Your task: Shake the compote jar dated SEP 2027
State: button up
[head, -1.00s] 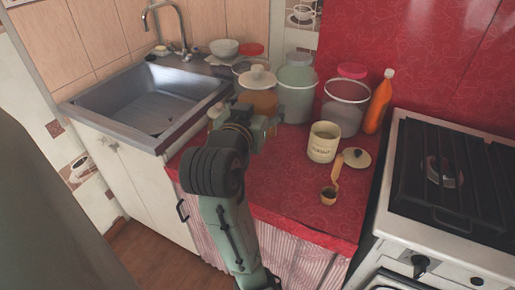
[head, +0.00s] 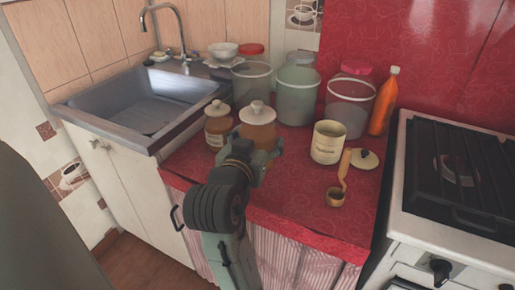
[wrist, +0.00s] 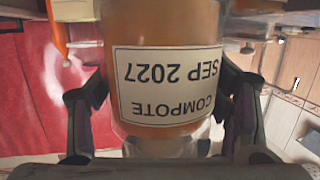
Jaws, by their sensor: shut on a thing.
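The compote jar (wrist: 168,85), amber with a white label reading COMPOTE SEP 2027, fills the middle of the wrist view, where its label appears upside down. In the head view the jar (head: 258,131) shows with its white knobbed lid on top, roughly upright. My gripper (head: 261,152) is shut on it, and in the wrist view one finger presses on each side. The jar's lower part is hidden by my gripper in the head view, so I cannot tell its height above the counter. A smaller labelled amber jar (head: 217,128) with a pale lid stands to its left.
The red counter (head: 290,190) also holds clear and green buckets (head: 297,97), a cream canister (head: 327,143), a ladle (head: 341,185), a loose lid (head: 365,159) and an orange bottle (head: 383,102). A sink (head: 145,105) is left, a stove (head: 455,180) right.

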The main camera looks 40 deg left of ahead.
aim_at(258, 101)
jog(key=shift+r, duration=0.15)
notch_tip(258, 101, up, 9)
jog(key=p, duration=0.8)
jog(key=shift+p, duration=0.35)
jog(key=shift+r+b, duration=0.3)
jog(key=shift+r, duration=0.6)
notch_tip(258, 101, down, 11)
jog(key=b, duration=0.8)
notch_tip(258, 101, up, 10)
jog(key=p, duration=0.9)
jog(key=shift+f, duration=0.2)
jog(key=shift+r+b, duration=0.5)
jog(key=shift+r, duration=0.2)
